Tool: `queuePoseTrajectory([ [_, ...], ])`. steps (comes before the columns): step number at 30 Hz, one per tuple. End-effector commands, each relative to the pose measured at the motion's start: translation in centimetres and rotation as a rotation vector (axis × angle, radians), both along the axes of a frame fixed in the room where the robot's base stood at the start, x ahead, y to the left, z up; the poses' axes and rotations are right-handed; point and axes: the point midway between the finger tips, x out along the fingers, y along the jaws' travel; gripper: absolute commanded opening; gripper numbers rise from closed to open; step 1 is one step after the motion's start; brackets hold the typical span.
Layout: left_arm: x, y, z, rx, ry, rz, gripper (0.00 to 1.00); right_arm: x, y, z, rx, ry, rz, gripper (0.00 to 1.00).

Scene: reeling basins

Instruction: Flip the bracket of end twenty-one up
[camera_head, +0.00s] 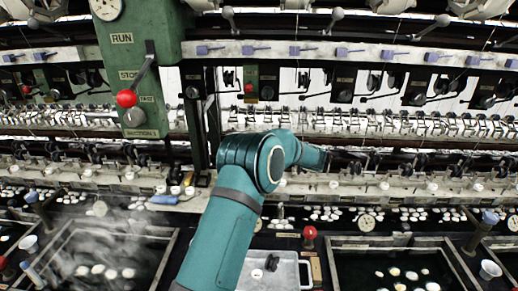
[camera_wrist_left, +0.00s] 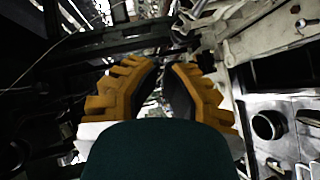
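A long row of small metal brackets (camera_head: 370,122) runs across the reeling machine in the head view. I cannot tell which one belongs to end twenty-one; no end number is readable. A teal arm of mine rises from the bottom middle, bends, and points right just below this row; no fingers show there. In the left wrist view my left gripper (camera_wrist_left: 160,68) has two orange ribbed fingers with dark pads. A narrow gap is visible between them, and I see nothing held. Blurred machine parts lie beyond the fingertips. My right gripper is in neither view.
A green post (camera_head: 140,65) with a red-knobbed lever (camera_head: 127,98) stands left of my arm. Dark basins (camera_head: 390,240) with pale cocoons lie in front, left and right. A grey tray (camera_head: 285,272) and another red knob (camera_head: 310,233) are near the arm's base.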

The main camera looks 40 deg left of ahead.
Motion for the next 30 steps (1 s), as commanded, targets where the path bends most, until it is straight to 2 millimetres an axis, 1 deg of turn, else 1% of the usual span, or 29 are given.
queuePoseTrajectory([
  [1, -0.1, -1.0, 0.3, 0.0, 0.001, -0.002, 0.0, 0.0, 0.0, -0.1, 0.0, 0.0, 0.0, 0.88],
  [3, -0.4, -2.0, 0.6, -0.001, 0.0, -0.002, 0.0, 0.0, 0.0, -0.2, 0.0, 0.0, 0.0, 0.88],
  [6, -0.6, -3.1, 0.9, -0.001, 0.0, -0.002, 0.0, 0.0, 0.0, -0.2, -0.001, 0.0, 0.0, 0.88],
  [9, -0.7, -3.7, 1.1, 0.0, 0.0, 0.0, 0.0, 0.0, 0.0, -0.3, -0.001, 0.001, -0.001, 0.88],
  [13, -0.8, -4.0, 1.2, 0.0, 0.0, 0.0, 0.0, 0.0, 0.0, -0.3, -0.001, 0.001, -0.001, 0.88],
  [30, -0.8, -3.9, 1.2, 0.0, 0.0, 0.0, 0.0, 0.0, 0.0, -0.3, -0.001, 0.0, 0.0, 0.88],
])
